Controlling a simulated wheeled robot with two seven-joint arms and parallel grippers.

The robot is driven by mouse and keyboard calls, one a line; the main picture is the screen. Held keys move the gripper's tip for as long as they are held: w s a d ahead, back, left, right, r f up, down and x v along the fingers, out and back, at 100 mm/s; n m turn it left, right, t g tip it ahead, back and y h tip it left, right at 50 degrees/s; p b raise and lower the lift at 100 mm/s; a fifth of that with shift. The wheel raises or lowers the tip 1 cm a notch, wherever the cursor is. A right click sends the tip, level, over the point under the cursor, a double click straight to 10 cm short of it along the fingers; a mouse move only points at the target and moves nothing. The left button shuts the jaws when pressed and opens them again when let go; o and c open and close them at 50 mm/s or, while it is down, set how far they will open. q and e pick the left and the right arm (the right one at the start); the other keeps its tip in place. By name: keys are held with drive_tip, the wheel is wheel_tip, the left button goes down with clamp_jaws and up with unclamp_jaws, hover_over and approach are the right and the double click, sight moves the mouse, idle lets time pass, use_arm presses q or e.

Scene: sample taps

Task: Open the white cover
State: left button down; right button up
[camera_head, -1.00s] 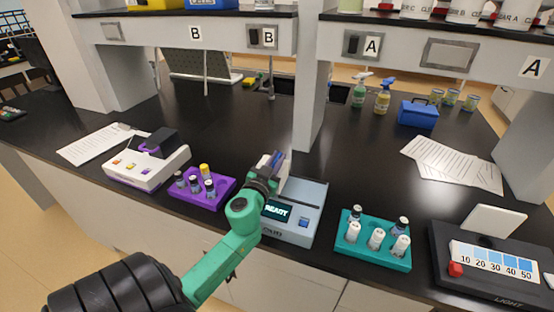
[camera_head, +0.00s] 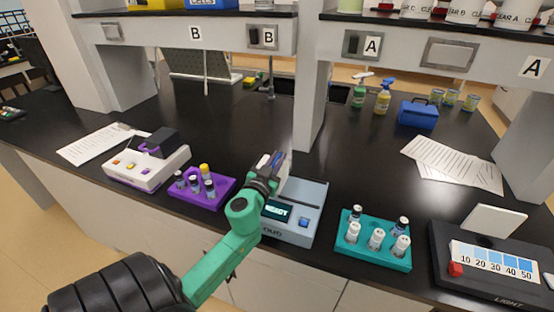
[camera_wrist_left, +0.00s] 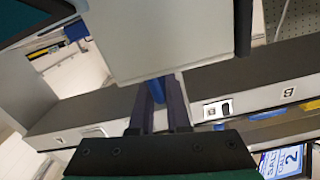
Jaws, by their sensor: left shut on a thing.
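The white cover (camera_wrist_left: 170,35) fills the upper middle of the left wrist view as a flat pale panel with a blue grip (camera_wrist_left: 157,82) at its lower edge. In the head view the cover (camera_head: 286,169) stands raised, partly hidden behind my left gripper (camera_head: 272,162). The cover belongs to the pale blue-grey meter (camera_head: 311,207), whose display is partly hidden by my arm. My left gripper's fingers, also in the left wrist view (camera_wrist_left: 160,103), are shut on the blue grip. My right gripper is not in view.
A purple rack (camera_head: 209,199) with several vials is left of the meter. A teal rack (camera_head: 372,255) with vials is to its right. A white instrument (camera_head: 147,167) is farther left, a black light box (camera_head: 485,288) far right. The bench behind is mostly clear.

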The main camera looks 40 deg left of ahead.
use_arm(q)
drive_tip(key=w+d, duration=0.1)
drive_tip(key=d, duration=0.2)
drive_tip(key=w+d+b, duration=0.1)
drive_tip(key=d, duration=0.1)
drive_tip(key=w+d, duration=0.1)
drive_tip(key=d, duration=0.2)
drive_tip(key=shift+d+b, duration=0.3)
drive_tip(key=shift+a, duration=0.1)
drive_tip(key=c, duration=0.9)
unclamp_jaws()
drive_tip(key=shift+s, duration=0.1)
